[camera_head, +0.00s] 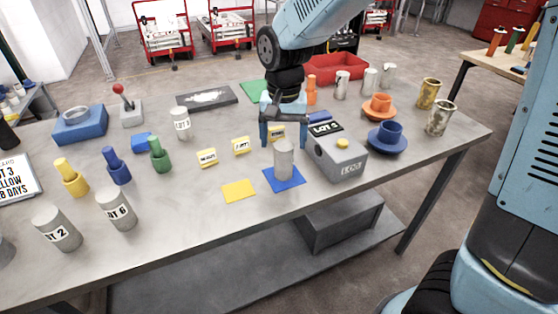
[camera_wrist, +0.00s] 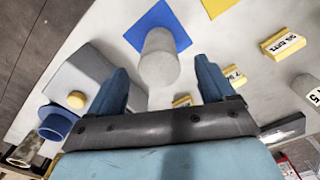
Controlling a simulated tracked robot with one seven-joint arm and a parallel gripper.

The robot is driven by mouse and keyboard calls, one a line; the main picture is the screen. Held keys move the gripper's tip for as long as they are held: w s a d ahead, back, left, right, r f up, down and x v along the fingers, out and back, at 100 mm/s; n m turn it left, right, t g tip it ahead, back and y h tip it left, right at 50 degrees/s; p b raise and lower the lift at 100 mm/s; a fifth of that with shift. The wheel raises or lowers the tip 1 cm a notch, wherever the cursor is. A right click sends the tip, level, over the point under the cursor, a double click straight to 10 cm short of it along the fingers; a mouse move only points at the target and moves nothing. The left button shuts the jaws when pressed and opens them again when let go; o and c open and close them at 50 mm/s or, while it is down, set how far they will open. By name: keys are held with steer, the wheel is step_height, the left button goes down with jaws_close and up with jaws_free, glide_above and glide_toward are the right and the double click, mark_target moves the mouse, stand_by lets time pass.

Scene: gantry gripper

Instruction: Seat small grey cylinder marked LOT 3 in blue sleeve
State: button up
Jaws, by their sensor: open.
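A small plain grey cylinder (camera_head: 284,160) stands upright on a blue square mat (camera_head: 270,178) near the table's front edge. No marking shows on its visible side. It also shows in the wrist view (camera_wrist: 158,58), lined up between my fingertips. My gripper (camera_head: 283,136) is open and points down at the cylinder's top; I cannot tell whether the fingers touch it. The blue sleeve (camera_head: 389,134), a short cup with a wide flange, stands to the right beyond the grey box, apparently empty. It shows partly in the wrist view (camera_wrist: 56,124).
A grey box (camera_head: 338,158) with a yellow button stands close to the right of the cylinder. An orange flanged cup (camera_head: 379,105) and metal cans (camera_head: 440,118) are farther right. A yellow mat (camera_head: 238,190) lies flat.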

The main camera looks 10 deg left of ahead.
mark_target(283, 160)
steer(key=shift+f, duration=2.6)
jaws_close()
steer(key=shift+r, duration=0.1)
